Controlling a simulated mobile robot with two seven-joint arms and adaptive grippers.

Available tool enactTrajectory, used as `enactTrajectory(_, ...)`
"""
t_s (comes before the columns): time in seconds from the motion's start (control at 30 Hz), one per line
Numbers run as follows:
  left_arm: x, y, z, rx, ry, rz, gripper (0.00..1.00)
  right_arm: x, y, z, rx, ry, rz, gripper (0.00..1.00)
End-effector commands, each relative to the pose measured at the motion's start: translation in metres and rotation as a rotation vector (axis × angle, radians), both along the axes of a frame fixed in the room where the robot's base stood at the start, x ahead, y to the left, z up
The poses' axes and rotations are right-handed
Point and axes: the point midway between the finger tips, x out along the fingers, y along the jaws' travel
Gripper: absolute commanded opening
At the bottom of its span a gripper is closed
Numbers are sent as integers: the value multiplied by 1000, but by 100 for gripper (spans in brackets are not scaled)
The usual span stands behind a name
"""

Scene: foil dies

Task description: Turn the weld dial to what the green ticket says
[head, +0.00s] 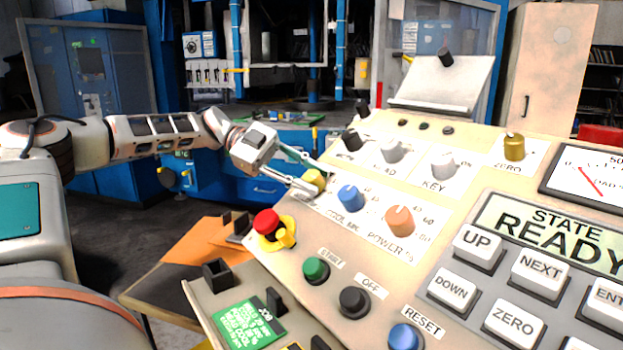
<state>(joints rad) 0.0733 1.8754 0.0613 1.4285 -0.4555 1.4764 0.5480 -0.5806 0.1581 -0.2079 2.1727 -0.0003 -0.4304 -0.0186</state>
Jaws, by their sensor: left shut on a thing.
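The green ticket (248,325) sits in a holder at the lower left of the control panel. My left gripper (318,181) reaches in from the left and is shut on a yellow knob (314,178) at the panel's left edge. Its fingers lie on either side of the knob and cover its label, so I cannot read whether this is the weld dial. A blue knob (350,198) and an orange knob (399,220) marked POWER stand in the same row. My right gripper is not in view.
A red emergency button (267,222) with a yellow base stands in front of the left gripper. White keys (478,243) and a READY display (546,231) fill the right. Grey knobs (391,151) and a brass ZERO knob (514,146) stand farther back.

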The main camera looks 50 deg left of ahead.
Motion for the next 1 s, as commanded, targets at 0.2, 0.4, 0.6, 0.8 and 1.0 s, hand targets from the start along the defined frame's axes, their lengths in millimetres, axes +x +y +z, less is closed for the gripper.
enactTrajectory(0.2, 0, 0, -2, 3, 2, -1, 43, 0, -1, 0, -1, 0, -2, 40)
enactTrajectory(0.4, 0, 0, -1, 1, 1, 0, 43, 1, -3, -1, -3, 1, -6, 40)
enactTrajectory(0.6, -1, 3, 1, 1, 0, 1, 43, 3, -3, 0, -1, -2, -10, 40)
enactTrajectory(0.8, -11, 25, 10, 1, -3, 3, 43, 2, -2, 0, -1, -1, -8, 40)
enactTrajectory(1.0, -27, 61, 24, 1, -1, 4, 43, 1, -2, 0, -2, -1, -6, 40)
